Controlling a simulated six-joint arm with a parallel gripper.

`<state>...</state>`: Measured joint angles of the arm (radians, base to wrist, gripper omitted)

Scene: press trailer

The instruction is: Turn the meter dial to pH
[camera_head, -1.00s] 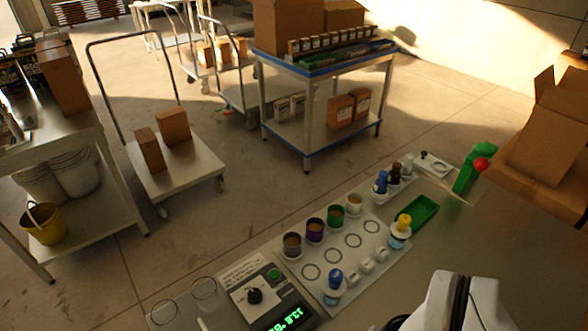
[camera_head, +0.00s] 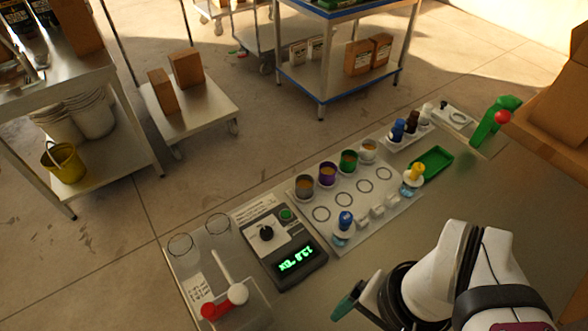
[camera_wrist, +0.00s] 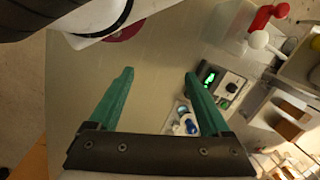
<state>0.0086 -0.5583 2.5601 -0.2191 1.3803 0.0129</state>
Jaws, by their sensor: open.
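The meter (camera_head: 283,246) is a grey box with a black dial (camera_head: 266,233), a green button (camera_head: 286,214) and a lit green display (camera_head: 298,259). It stands on the metal table, left of the tray of cups. The dial's pointer setting is too small to read. In the wrist view the meter (camera_wrist: 228,85) shows beyond the right finger, small and tilted. My gripper (camera_wrist: 158,75) has two green fingers spread apart with nothing between them. In the head view a green fingertip (camera_head: 347,303) shows at the bottom, right of and nearer than the meter, apart from it.
A white tray (camera_head: 337,245) beside the meter holds several cups and a blue-capped bottle (camera_head: 344,222). A green tray (camera_head: 433,163) lies farther right. Bare table lies in front of the tray.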

